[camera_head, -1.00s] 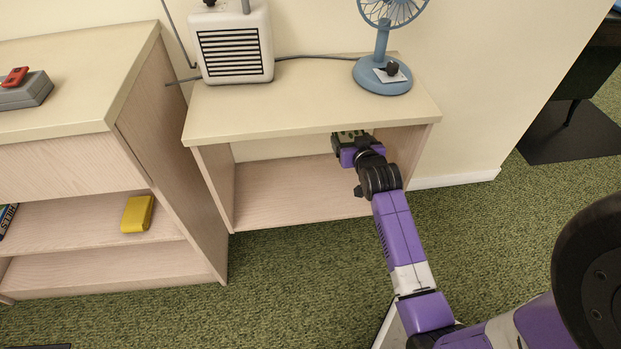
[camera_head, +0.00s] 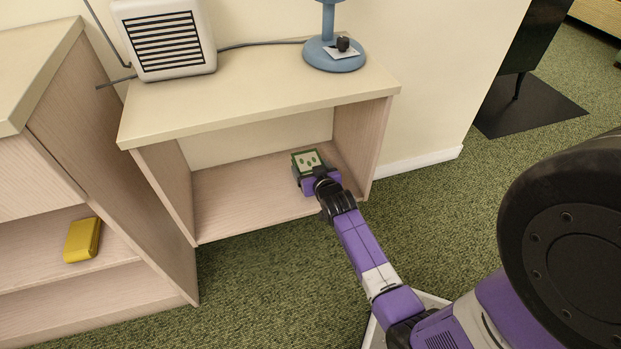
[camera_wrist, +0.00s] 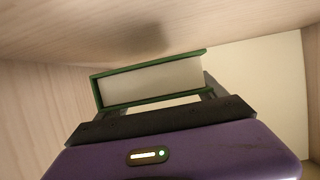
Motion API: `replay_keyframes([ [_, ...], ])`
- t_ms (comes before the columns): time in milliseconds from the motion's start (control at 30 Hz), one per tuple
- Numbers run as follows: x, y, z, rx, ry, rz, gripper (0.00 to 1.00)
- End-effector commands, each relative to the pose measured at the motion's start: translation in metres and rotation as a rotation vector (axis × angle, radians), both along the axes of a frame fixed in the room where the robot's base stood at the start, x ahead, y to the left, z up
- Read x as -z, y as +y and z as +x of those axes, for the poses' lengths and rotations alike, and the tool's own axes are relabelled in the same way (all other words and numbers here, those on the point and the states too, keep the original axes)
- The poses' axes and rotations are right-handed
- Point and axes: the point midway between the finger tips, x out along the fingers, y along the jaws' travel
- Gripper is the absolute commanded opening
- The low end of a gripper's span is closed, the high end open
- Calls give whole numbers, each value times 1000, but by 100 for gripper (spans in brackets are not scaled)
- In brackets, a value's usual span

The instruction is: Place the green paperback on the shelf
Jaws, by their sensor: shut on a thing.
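The green paperback (camera_head: 307,159) has a green border and a pale cover panel with dark green marks. My gripper (camera_head: 314,174) is shut on it, inside the open compartment of the low shelf unit (camera_head: 247,193), toward its right side. In the wrist view the green paperback (camera_wrist: 152,82) shows its green cover edges and pale page block between the fingers of my gripper (camera_wrist: 158,108). A dark shadow lies on the wood surface close to the book. I cannot tell whether the book touches the compartment's floor.
A white heater-like box (camera_head: 163,40) and a blue fan base (camera_head: 334,54) stand on the unit's top. The unit's right side panel (camera_head: 359,135) is close to my gripper. The compartment's left half is empty. A second shelf (camera_head: 100,261) at left holds a yellow object (camera_head: 82,240).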

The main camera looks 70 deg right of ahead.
Motion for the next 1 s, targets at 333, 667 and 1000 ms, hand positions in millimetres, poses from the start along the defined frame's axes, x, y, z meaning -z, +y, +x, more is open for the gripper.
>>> replay_keyframes([
  [333,36,-1,0,0,-1,-2,32],
  [667,40,0,0,0,0,0,84],
  [1000,38,0,0,0,0,0,100],
])
